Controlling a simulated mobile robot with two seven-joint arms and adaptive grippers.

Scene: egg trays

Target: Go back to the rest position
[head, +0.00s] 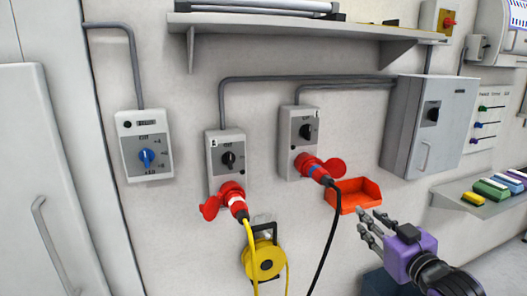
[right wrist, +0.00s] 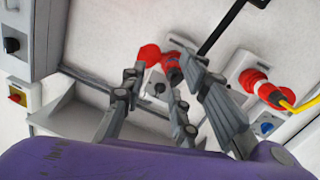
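My right gripper (head: 368,221) is at the lower right of the head view, below and right of the wall sockets. Its fingers are spread open, with nothing between them. In the right wrist view its fingers (right wrist: 162,68) point towards the wall, with a red plug and socket (right wrist: 153,56) beyond. In the head view that red plug (head: 318,172) sits in the right socket box (head: 299,129), with a black cable hanging down. The gripper is apart from plug and cable. My left gripper is not in view.
A second red plug (head: 234,200) with a yellow cable sits in the left socket box (head: 227,150). A yellow cable reel (head: 264,259) hangs below. A red-orange bin (head: 357,192) is on the wall near my right gripper. A grey cabinet (head: 428,125) and shelf (head: 297,23) are above.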

